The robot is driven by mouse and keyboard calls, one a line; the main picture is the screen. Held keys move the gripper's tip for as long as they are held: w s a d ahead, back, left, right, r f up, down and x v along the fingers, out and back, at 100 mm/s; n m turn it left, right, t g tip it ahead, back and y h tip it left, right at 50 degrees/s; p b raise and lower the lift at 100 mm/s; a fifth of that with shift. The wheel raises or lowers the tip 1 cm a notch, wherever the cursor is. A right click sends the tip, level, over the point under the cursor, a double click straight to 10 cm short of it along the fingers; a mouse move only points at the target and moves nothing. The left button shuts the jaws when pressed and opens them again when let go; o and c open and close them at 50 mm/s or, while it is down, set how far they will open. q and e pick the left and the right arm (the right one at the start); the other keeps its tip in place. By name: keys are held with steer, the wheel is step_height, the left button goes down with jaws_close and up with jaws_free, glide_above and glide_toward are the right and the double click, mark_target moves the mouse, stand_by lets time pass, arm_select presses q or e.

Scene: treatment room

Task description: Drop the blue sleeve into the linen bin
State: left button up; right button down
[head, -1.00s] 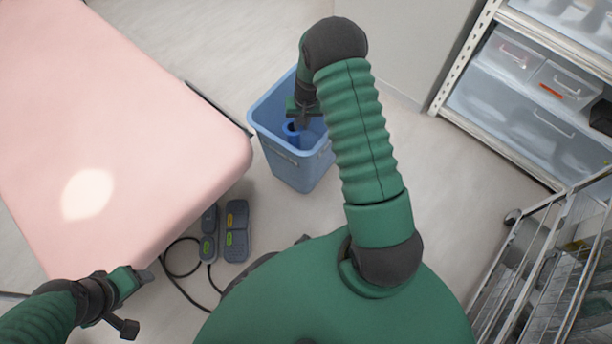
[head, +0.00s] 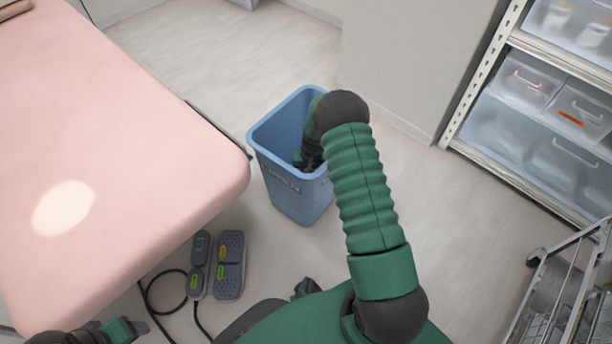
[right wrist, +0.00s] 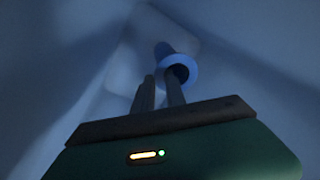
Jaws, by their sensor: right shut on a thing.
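The blue linen bin (head: 303,203) stands on the floor in the middle of the head view, right of the pink couch's corner. My right arm reaches down into it and the bin's wall hides most of the hand. In the right wrist view my right gripper (right wrist: 159,82) is shut on the blue sleeve (right wrist: 177,62), a small tube with a flared rim, inside the bin. The sleeve is hidden in the head view. My left gripper (head: 136,328) is at the lower left edge, away from the bin; its jaws are too small to read.
The pink couch (head: 110,150) fills the left. Grey foot pedals (head: 229,265) with cables lie on the floor below the bin. A shelf with clear drawers (head: 530,85) and a wire trolley (head: 565,290) stand at the right. Floor is clear right of the bin.

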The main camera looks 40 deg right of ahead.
steer(key=shift+f, duration=0.55)
steer(key=c, duration=1.4)
jaws_free()
steer(key=shift+o, duration=0.2)
step_height(320, 180, up, 13)
steer(key=s+p, duration=0.2)
steer(key=p, duration=0.6)
